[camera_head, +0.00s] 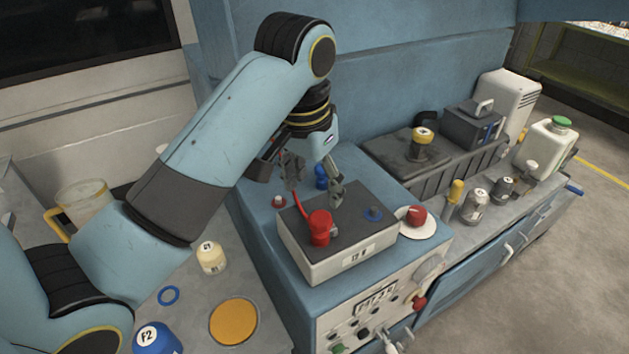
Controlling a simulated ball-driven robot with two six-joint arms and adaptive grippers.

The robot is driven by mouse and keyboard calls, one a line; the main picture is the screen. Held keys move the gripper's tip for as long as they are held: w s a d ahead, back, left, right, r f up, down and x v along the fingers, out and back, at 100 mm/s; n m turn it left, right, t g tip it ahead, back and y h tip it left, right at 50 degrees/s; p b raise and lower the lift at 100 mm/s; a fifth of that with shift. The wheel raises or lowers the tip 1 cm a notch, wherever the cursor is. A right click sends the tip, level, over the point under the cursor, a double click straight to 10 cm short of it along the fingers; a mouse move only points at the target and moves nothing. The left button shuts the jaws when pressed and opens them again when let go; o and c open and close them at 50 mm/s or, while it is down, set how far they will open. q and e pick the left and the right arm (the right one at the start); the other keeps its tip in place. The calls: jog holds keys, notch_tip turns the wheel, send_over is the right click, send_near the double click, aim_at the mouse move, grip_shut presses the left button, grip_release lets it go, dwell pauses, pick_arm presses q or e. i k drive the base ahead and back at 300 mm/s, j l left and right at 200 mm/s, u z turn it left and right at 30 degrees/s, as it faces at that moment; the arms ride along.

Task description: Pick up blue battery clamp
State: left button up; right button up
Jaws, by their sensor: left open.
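The battery (345,262), a light grey box with a dark top, sits on the blue bench. A red clamp (319,228) is on its near left corner, with a red cable running back from it. A blue terminal (373,213) shows bare on its right side. The blue battery clamp (321,177) appears behind the battery, partly hidden by my left gripper. My left gripper (314,194) points down with its fingers apart, at the battery's back edge. The clamp shows between the fingers in the picture; I cannot tell whether they touch it. My right gripper is out of view.
A red knob (279,201) is left of the battery. A red button on a white disc (416,217) is to its right. Small containers (474,205) and a white jug (546,146) stand farther right.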

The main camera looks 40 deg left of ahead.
aim_at(321, 178)
jog(key=k+l, duration=0.8)
